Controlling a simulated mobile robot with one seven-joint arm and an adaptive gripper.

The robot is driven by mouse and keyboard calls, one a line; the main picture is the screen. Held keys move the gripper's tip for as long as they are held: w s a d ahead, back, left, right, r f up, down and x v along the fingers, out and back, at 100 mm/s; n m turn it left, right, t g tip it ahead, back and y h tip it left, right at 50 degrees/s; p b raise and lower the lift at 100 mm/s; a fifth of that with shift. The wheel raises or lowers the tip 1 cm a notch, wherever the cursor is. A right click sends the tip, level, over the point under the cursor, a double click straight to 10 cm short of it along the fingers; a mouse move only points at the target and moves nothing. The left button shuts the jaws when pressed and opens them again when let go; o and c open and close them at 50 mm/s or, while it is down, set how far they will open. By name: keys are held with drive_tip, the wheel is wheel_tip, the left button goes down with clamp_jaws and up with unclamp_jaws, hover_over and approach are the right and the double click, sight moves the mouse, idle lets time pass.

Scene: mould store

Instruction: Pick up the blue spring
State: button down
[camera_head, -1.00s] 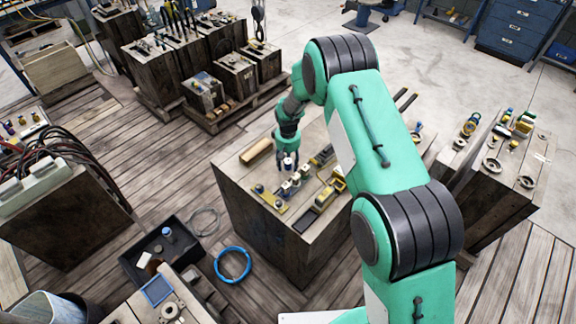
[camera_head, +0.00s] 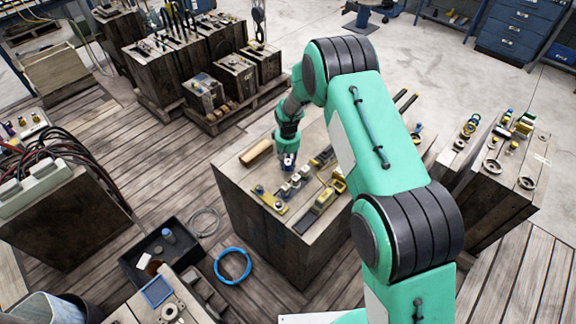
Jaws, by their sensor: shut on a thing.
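My gripper (camera_head: 288,162) is over the wooden block in the middle, pointing down close above its top. It is shut on a small bluish thing that looks like the blue spring (camera_head: 288,167). The fingers cover most of it, and its coils are too small to make out. I cannot tell whether it still touches the block top.
The wooden block (camera_head: 250,208) also bears a yellow plate (camera_head: 268,198) with small parts, a wooden bar (camera_head: 256,152) and yellow-and-dark tools (camera_head: 325,196). A black tray (camera_head: 132,272) and a blue hose ring (camera_head: 232,280) lie at the lower left.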

sight(288, 162)
drive_tip(key=shift+r, duration=0.1)
wheel_tip(288, 162, up, 10)
drive_tip(key=shift+f+p, duration=0.1)
drive_tip(key=shift+p, duration=0.6)
idle(0.4)
